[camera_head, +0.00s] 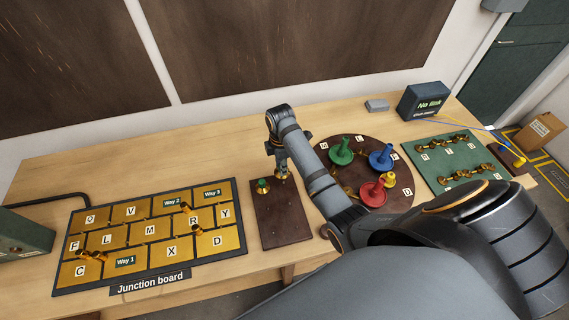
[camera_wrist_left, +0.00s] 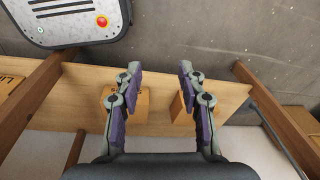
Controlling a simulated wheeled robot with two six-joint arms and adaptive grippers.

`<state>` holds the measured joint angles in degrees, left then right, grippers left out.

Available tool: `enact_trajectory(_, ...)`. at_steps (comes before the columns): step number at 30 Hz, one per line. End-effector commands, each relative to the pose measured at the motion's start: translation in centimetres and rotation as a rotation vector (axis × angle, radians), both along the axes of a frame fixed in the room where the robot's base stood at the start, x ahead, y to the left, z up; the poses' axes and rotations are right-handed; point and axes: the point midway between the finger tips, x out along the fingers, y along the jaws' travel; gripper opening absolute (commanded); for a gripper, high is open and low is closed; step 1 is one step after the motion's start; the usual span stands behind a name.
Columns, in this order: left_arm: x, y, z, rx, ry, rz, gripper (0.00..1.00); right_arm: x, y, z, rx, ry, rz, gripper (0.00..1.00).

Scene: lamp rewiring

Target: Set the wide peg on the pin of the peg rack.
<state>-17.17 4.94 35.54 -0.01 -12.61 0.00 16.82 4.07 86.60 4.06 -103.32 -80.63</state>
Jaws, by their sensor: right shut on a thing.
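The peg rack (camera_head: 281,225) is a dark brown board lying on the table in the head view. A small green-and-brass peg (camera_head: 263,186) stands near its far left corner. My right gripper (camera_head: 283,176) points down over the far end of the rack, to the right of that peg. It is shut on a small brass piece, probably the wide peg, mostly hidden by the fingers. I cannot tell whether this piece touches the rack or a pin. My left gripper (camera_wrist_left: 161,75) is open and empty in the left wrist view, above a wooden shelf.
The junction board (camera_head: 150,229) with gold tiles lies left of the rack. A round brown board (camera_head: 349,144) with green, blue and red pieces is behind my right forearm. A green board (camera_head: 450,150) with brass parts and a dark box (camera_head: 421,101) stand farther right.

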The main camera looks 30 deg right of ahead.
Motion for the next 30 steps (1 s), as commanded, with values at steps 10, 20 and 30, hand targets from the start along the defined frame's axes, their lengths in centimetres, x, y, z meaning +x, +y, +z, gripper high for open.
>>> enact_trajectory(10,0.0,-0.2,0.0,-0.002,0.001,0.001,0.40,-0.1,-0.1,-4.2,-0.002,0.002,0.000,0.00)
enact_trajectory(20,-0.1,-0.9,-0.1,-0.011,0.001,0.004,0.40,-0.1,-0.1,-6.3,-0.001,0.001,0.001,0.00)
enact_trajectory(30,0.0,-0.5,0.0,-0.006,0.001,0.001,0.40,-0.1,-0.1,-6.4,-0.001,0.000,0.001,0.00)
